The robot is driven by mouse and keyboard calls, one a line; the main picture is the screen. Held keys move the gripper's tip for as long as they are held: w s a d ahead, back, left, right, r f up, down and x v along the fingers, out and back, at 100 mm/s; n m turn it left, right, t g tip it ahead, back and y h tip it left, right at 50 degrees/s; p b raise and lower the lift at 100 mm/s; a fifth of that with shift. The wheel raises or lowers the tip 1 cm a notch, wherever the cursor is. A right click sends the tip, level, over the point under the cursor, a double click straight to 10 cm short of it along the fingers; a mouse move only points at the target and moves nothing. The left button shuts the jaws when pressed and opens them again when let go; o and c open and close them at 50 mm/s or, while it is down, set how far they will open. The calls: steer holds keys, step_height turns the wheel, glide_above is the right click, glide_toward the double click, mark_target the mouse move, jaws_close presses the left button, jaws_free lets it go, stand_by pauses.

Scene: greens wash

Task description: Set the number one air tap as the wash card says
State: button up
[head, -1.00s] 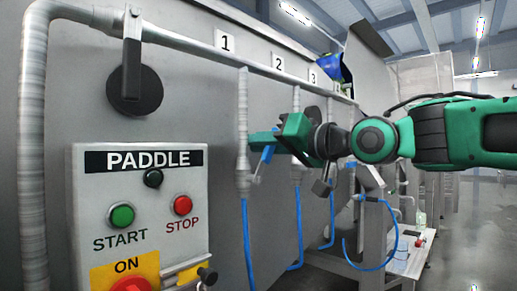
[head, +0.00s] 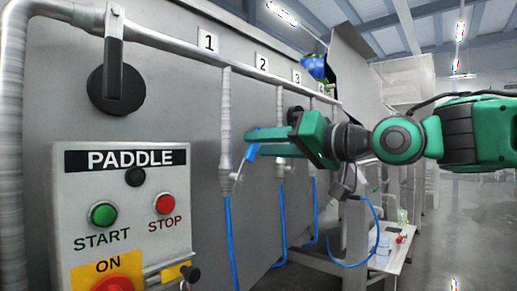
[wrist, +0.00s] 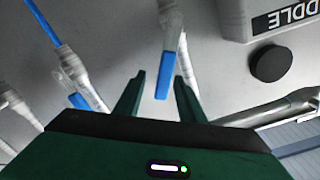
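The number one air tap (head: 226,155) is a grey vertical fitting below the label 1 (head: 208,42), with a blue hose beneath. Its blue lever (wrist: 164,72) shows in the wrist view, its end between the fingertips. My gripper (wrist: 157,88) is open around the lever, with a gap visible on the left; whether the right finger touches is unclear. In the head view my green gripper reaches left to the tap, and the lever (head: 252,150) shows at its tips. The number two tap (wrist: 85,93), also with a blue lever, is left in the wrist view. No wash card is visible.
The paddle control box (head: 125,215) with START and STOP buttons stands at left. A grey pipe (head: 170,42) runs above the taps, with a round black disc (head: 117,90) hanging from it. Labels 2 (head: 262,62) and 3 (head: 296,76) mark the taps farther back.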

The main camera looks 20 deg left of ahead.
steer(key=shift+v, duration=0.85)
